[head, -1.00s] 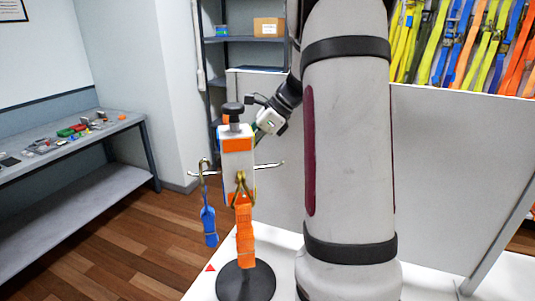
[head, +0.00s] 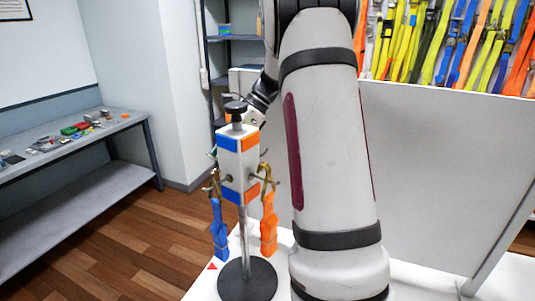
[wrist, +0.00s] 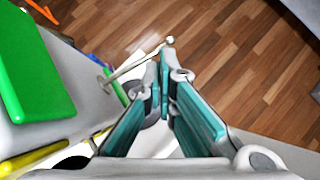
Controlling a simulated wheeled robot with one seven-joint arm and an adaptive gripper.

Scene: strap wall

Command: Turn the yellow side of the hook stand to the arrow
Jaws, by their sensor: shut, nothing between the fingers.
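The hook stand's block (head: 238,165) stands upright on a pole over a round dark base (head: 262,284). In the head view its blue-marked side faces left-front and its orange-marked side right-front. A blue strap (head: 219,232) and an orange strap (head: 269,225) hang from its hooks. The red arrow (head: 212,267) lies left of the base. No yellow side shows in the head view. In the wrist view, a green patch (wrist: 38,75) is on the block, and something yellow (wrist: 35,161) shows lower left. My gripper (wrist: 171,78) is shut and empty, close beside a metal hook (wrist: 135,68).
A grey panel (head: 425,170) stands behind my arm, with several coloured straps above it. A grey bench (head: 85,175) with small items stands left. Wooden floor lies between bench and white table. My arm fills the head view's middle and hides the gripper's surroundings.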

